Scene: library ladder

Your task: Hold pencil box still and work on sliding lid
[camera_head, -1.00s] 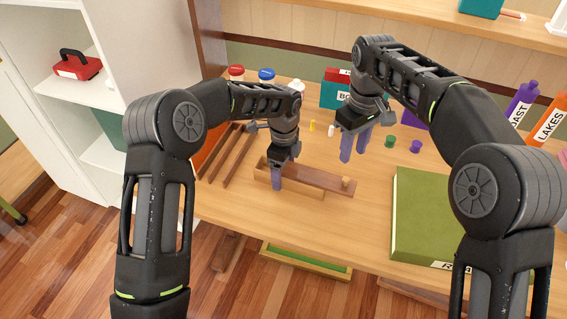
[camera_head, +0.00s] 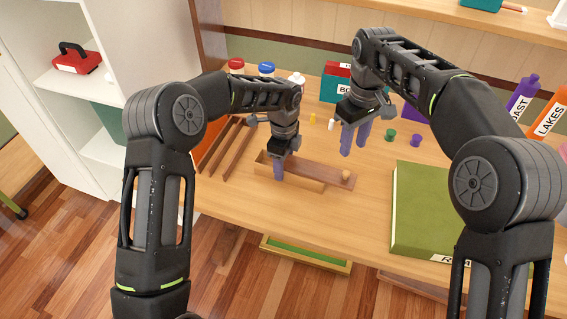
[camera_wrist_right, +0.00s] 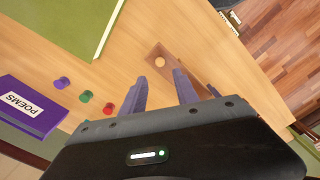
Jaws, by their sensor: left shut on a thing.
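The pencil box (camera_head: 300,184) is a long light-wood box on the table in the head view. Its darker brown lid (camera_head: 325,177) has a round knob (camera_head: 346,175) at its right end and sticks out to the right past the box body. My left gripper (camera_head: 279,172) is shut on the pencil box near its left part and hides some of it. My right gripper (camera_head: 355,141) is open and empty, apart from the lid and above the table behind the knob. In the right wrist view the lid's end and knob (camera_wrist_right: 160,62) show beyond the open fingers (camera_wrist_right: 158,92).
A thick green book (camera_head: 420,215) lies to the right. Green (camera_head: 390,134) and purple (camera_head: 415,140) small pieces stand behind it. Dark wooden strips (camera_head: 225,150) lie at the left. Capped bottles (camera_head: 266,70) and a teal box (camera_head: 335,88) stand at the back.

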